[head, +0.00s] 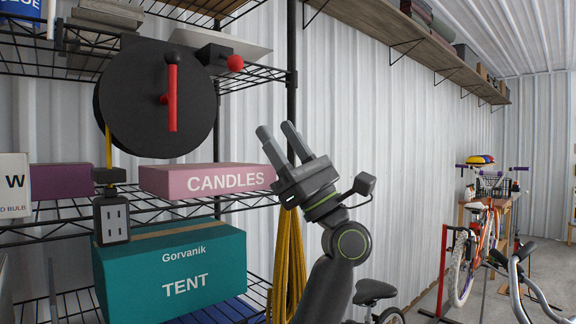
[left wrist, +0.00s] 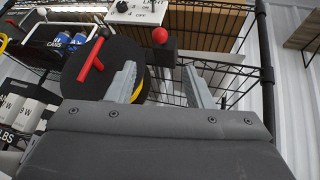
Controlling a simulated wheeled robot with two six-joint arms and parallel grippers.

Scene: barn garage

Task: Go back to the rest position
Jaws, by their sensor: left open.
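My left gripper (head: 278,132) is raised in the middle of the head view, its two fingers pointing up and apart. It is open, with nothing between the fingers. It is beside the wire shelf rack (head: 292,80), just right of the pink CANDLES box (head: 205,180); I cannot tell whether there is a gap in depth. In the left wrist view the open fingers (left wrist: 160,72) point toward the rack, with a black reel (left wrist: 85,75) partly behind the left finger. My right gripper is in neither view.
The black reel (head: 130,105) with a red handle (head: 172,95) hangs at the rack. A red knob (head: 235,63) is beside it. A teal TENT box (head: 170,280) sits lower. Yellow rope (head: 288,265) hangs behind my arm. Bicycles (head: 462,265) stand at right.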

